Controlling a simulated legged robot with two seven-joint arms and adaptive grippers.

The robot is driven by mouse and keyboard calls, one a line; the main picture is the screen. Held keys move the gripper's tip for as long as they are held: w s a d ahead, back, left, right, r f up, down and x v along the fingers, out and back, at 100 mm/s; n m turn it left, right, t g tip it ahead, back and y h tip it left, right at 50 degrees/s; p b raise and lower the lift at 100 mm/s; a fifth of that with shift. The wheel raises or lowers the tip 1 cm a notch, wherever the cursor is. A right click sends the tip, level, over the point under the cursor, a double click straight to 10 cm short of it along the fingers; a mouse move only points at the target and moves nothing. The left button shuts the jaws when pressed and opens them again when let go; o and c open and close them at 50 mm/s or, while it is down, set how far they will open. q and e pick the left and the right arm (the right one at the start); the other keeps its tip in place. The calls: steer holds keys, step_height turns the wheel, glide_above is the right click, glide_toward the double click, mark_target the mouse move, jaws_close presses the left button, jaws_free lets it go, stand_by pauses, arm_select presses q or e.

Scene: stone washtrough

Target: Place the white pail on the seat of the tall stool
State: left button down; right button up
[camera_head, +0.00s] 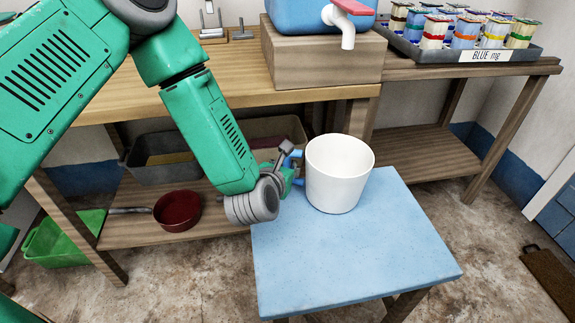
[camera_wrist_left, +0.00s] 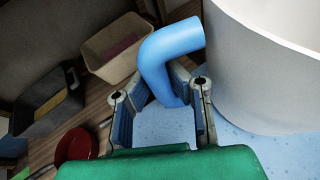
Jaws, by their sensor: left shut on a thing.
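The white pail (camera_head: 338,178) is upright over the light blue seat of the tall stool (camera_head: 350,255), towards its back edge. I cannot tell whether its base touches the seat. My left gripper (camera_head: 291,168) is at the pail's left side, shut on its blue handle. In the left wrist view the blue handle (camera_wrist_left: 165,52) runs between the fingers of my left gripper (camera_wrist_left: 165,92), and the pail (camera_wrist_left: 262,75) fills the right side. The fingertips are partly hidden by the handle. My right gripper is not in view.
A wooden bench (camera_head: 240,83) stands behind, with a blue container with a tap (camera_head: 347,28) and a tray of jars (camera_head: 470,55) on it. A red pan (camera_head: 177,210) and bins are on its lower shelf. The seat's front part is clear.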

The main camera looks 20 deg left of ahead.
arm_select(q)
steer(key=shift+a+f, duration=0.1)
steer(key=shift+f, duration=0.2)
steer(key=c, duration=1.5)
jaws_free()
